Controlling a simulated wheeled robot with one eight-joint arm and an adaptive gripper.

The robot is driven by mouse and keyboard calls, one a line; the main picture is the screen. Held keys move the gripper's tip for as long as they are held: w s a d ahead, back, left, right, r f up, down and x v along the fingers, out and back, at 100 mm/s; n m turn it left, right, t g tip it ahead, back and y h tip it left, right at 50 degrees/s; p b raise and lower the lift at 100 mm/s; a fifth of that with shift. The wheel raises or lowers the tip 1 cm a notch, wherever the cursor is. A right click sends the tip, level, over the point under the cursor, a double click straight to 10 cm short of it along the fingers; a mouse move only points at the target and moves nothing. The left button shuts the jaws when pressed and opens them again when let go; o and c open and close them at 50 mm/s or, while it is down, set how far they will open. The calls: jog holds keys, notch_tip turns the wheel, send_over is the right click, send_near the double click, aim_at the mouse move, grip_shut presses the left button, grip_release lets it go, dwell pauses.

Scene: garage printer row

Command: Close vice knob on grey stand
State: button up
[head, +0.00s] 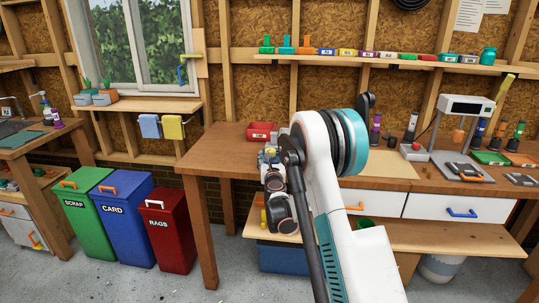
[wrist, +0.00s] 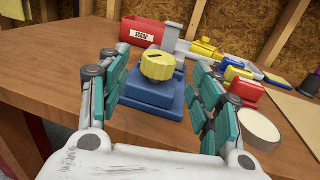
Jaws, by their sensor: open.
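In the wrist view, my gripper (wrist: 161,72) is open, its teal-padded fingers apart. A ribbed yellow knob (wrist: 158,65) with a dark mark on top sits on a blue stepped stand (wrist: 150,97), framed between the fingers. I cannot see contact between fingers and knob. Behind it, near the red box, is a grey stepped piece (wrist: 172,38); whether it is the grey stand, and whether it carries a knob, I cannot tell. In the head view my arm hides most of this area.
A red SCRAP box (wrist: 143,31) stands behind the knob. A yellow block (wrist: 206,48), a red block (wrist: 241,88) and a round white-topped object (wrist: 259,129) are to the right. The wooden bench (wrist: 50,75) is clear at left.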

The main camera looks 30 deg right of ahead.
aim_at(270, 150)
jog(key=b+x, duration=0.1)
jog(key=x, duration=0.6)
jog(key=shift+b, duration=0.35)
jog(key=shift+s, duration=0.1)
jog(key=c, duration=1.1)
